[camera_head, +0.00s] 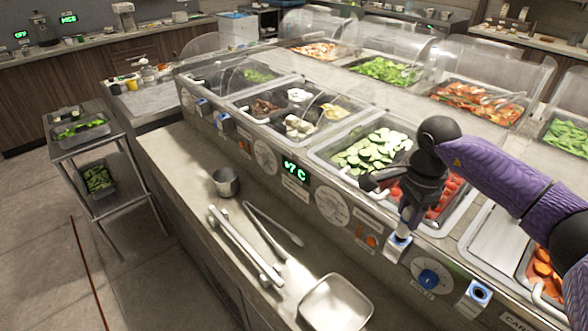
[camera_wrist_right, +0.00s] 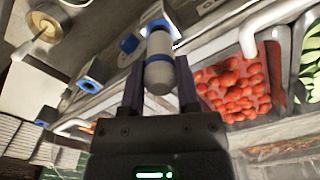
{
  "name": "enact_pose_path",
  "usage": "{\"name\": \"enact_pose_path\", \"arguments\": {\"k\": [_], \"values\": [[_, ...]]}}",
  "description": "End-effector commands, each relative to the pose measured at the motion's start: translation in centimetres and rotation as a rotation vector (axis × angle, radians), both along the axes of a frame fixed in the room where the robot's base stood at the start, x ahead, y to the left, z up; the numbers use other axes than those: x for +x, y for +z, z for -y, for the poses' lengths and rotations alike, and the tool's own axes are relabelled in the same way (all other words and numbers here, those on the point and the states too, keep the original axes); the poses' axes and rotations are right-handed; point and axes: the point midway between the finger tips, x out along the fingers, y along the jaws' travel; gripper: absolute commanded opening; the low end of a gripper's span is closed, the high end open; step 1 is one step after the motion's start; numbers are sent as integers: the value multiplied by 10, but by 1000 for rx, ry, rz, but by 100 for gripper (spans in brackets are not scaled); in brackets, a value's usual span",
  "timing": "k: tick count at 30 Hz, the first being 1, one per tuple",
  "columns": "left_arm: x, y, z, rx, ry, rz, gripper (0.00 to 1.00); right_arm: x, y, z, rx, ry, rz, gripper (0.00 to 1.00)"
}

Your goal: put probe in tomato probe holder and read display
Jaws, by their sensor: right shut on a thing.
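My right gripper (camera_head: 407,208) is shut on the probe, a pale rod with a blue band (camera_wrist_right: 158,68), in front of the tomato well. The probe's far end meets a white holder with blue parts (camera_head: 397,246) on the counter's front panel; I cannot tell how deep it sits. Red tomatoes (camera_wrist_right: 232,92) lie in the well beside the gripper, partly hidden by my arm in the head view. A lit green display (camera_head: 296,172) on the front panel reads +7 C. My left gripper is not in view.
Sliced cucumbers (camera_head: 372,152) fill the well left of the tomatoes. Another blue-ringed holder (camera_head: 478,292) is at the right. Tongs (camera_head: 272,230), a metal cup (camera_head: 226,181) and an empty metal pan (camera_head: 335,303) are on the front ledge. A cart (camera_head: 82,140) stands at the left.

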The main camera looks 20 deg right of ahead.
Motion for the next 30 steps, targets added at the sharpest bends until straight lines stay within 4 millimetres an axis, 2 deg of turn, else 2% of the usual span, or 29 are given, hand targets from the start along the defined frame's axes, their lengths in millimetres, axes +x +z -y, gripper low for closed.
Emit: {"name": "enact_pose_path", "arguments": {"k": [1,13,21,30], "values": [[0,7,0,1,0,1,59,0,8,0,0,0,1,0],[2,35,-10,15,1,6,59,0,42,0,0,0,0,0],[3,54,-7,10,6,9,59,0,65,0,0,0,1,0],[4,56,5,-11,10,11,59,0,68,0,0,0,0,0]]}}
